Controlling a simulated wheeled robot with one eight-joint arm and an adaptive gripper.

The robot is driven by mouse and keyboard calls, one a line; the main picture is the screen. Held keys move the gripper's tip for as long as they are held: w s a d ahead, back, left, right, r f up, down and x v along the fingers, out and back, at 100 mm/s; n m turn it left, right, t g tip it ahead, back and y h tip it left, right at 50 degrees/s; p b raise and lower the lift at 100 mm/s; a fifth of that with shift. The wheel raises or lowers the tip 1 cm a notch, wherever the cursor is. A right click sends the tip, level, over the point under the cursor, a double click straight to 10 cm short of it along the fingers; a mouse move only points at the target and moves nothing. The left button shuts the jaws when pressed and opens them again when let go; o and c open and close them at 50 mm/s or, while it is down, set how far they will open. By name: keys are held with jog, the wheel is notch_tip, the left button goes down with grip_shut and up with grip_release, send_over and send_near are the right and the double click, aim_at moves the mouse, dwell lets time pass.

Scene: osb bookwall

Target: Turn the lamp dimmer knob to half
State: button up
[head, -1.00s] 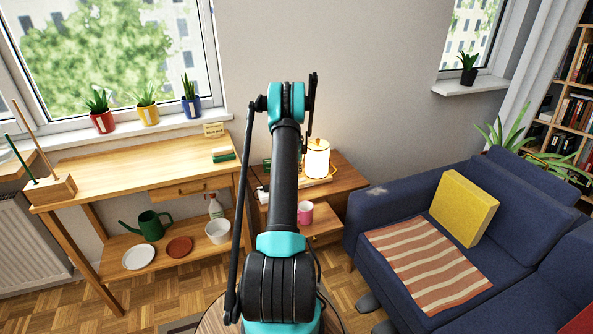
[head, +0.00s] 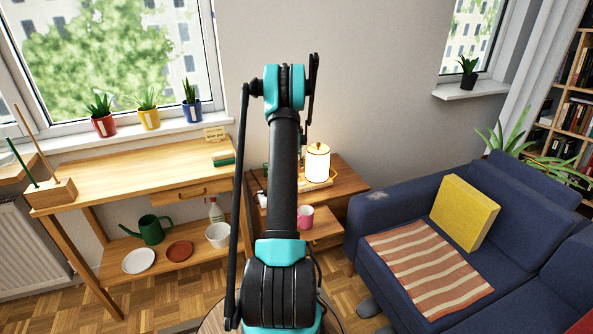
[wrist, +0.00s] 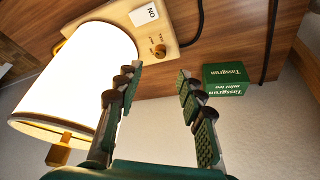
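The lamp (head: 317,164) is lit, with a white shade, and stands on the side table behind my arm. In the wrist view the lamp shade (wrist: 75,75) fills the upper left. Its light wooden base carries a small round brass dimmer knob (wrist: 158,50) beside a white switch plate marked "ON" (wrist: 150,13). My gripper (wrist: 158,76) is open and empty, its two green padded fingers apart. The knob shows between and beyond the fingertips, not touched. In the head view my arm hides the gripper and the knob is too small to make out.
A green "Tassgrun" box (wrist: 225,79) stands right of the fingers on the wooden side table (head: 345,182). Dark cables run across the tabletop. A pink mug (head: 305,215) is on the lower shelf. A blue sofa (head: 400,210) stands to the right, a workbench (head: 130,172) left.

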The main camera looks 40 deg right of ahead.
jog(key=shift+v, duration=1.7)
jog(key=s+a+r+n, duration=0.2)
jog(key=s+a+r, duration=0.2)
jog(key=a, duration=0.6)
jog(key=s+a+r+n+t+y, duration=0.1)
jog(key=s+a+r, duration=0.35)
jog(key=a, duration=0.55)
jog(key=s+a+r+n, duration=0.2)
jog(key=s+a+r, duration=0.2)
jog(key=a, duration=0.6)
jog(key=s+a+f+n+y, duration=0.1)
jog(key=s+a+n, duration=0.1)
jog(key=s+a, duration=0.6)
jog(key=s+a+f+n+y, duration=0.1)
jog(key=s+a+f+n, duration=0.1)
jog(key=s+a, duration=0.7)
jog(key=s, duration=0.7)
jog(key=shift+s+a, duration=0.15)
jog(key=shift+a, duration=0.1)
